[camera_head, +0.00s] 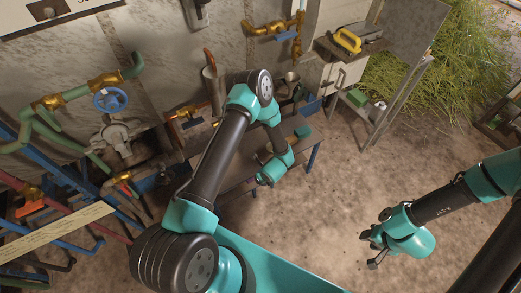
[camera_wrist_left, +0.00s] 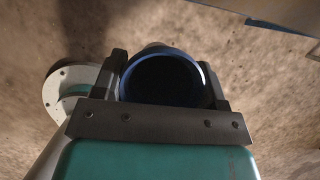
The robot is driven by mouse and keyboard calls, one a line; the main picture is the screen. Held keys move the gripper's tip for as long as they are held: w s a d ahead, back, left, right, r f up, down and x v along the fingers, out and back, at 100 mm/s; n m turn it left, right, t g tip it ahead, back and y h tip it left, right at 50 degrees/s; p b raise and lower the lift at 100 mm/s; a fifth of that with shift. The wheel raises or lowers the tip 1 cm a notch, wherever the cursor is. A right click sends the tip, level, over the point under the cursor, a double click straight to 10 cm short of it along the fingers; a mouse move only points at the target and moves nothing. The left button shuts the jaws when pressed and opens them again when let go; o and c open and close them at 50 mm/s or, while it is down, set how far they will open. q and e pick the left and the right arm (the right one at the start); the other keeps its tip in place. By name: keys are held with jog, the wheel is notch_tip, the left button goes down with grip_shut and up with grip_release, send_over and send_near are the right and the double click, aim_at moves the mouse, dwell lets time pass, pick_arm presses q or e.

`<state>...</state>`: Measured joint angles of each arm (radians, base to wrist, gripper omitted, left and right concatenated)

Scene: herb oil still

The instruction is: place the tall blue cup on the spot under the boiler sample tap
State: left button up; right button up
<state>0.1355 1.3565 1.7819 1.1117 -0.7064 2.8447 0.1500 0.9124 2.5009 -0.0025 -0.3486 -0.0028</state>
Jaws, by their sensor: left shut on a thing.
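The tall blue cup (camera_wrist_left: 163,78) shows in the left wrist view as a dark round mouth with a blue rim. My left gripper (camera_wrist_left: 163,92) is shut on it, one finger on each side. In the head view the left arm reaches up and bends back down at the middle; the cup and the fingertips cannot be made out there. My right gripper (camera_head: 370,250) hangs over bare floor at the right, its fingers apart and empty. I cannot tell which fitting is the boiler sample tap, and its spot is not clearly visible.
Pipes with a blue handwheel (camera_head: 110,99) and brass fittings line the left wall. A blue-legged bench (camera_head: 232,172) stands partly behind my left arm. A yellow-handled tool (camera_head: 347,40) lies on a shelf at the back. Green herbs (camera_head: 430,75) fill the upper right. The middle floor is clear.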

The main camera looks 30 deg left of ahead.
pick_arm(q)
send_over(247, 160)
jog(key=shift+s+d, duration=0.3)
jog(key=shift+d, duration=0.15)
jog(key=shift+x, duration=1.85)
jog(key=shift+f, duration=0.2)
jog(key=o, duration=0.9)
